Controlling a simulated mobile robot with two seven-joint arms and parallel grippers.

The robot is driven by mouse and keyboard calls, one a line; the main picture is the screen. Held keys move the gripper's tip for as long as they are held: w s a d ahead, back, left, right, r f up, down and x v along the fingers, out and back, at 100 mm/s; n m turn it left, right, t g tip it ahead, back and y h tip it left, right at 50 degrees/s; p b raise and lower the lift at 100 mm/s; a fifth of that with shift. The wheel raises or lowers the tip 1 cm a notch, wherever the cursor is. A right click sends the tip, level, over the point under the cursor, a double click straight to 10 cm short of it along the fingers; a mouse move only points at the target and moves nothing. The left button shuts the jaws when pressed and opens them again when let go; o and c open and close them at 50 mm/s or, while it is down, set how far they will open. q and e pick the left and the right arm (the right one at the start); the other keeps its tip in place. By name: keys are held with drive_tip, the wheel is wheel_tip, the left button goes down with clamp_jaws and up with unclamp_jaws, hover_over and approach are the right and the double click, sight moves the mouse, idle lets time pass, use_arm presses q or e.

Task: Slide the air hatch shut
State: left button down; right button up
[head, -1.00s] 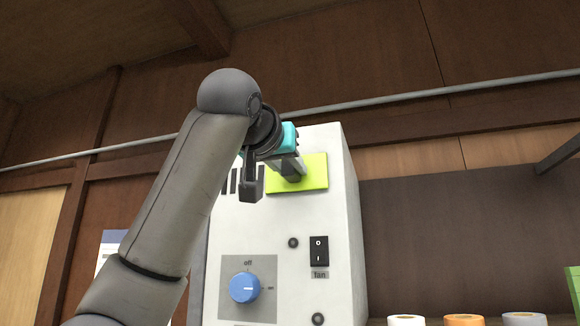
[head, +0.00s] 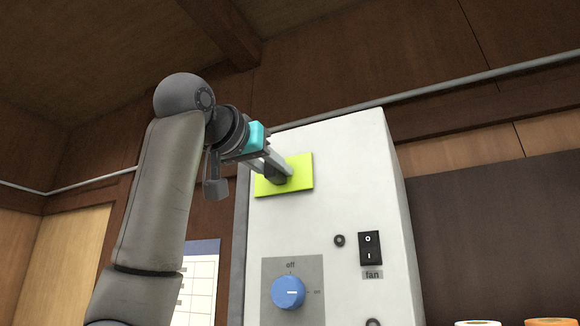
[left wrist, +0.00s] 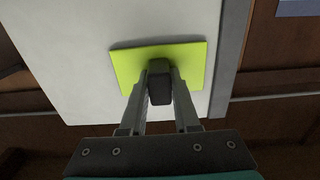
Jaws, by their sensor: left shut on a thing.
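The air hatch is a flat yellow-green plate (head: 302,172) high on the front of a white cabinet (head: 340,150), near its left edge. No vent slots show beside the plate. The plate also shows in the left wrist view (left wrist: 190,56), with a dark knob (left wrist: 159,82) standing out from it. My left gripper (head: 279,172) reaches in from the left and is shut on the knob, with one finger on each side in the left wrist view (left wrist: 160,92). My right gripper is in neither view.
Lower on the cabinet are a blue dial (head: 288,292) and a black fan switch (head: 370,248). A paper chart (head: 203,280) hangs on the wall at left. Tops of round rolls (head: 553,322) show at the bottom right.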

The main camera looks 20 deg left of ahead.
use_arm(q)
drive_tip(key=shift+a, duration=0.3)
drive_tip(key=c, duration=1)
unclamp_jaws()
drive_tip(key=shift+c, duration=0.2)
drive_tip(key=shift+o, duration=1.4)
drive_tip(key=shift+s+a, duration=0.15)
drive_tip(key=shift+s, duration=0.05)
drive_tip(key=shift+o, duration=0.6)
drive_tip(key=shift+w, duration=0.1)
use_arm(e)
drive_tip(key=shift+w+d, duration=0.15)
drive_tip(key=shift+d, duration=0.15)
use_arm(q)
drive_tip(key=s+b, duration=0.5)
drive_tip(key=s, duration=1)
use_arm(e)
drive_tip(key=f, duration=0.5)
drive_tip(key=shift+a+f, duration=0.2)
use_arm(q)
drive_tip(key=shift+a, duration=0.15)
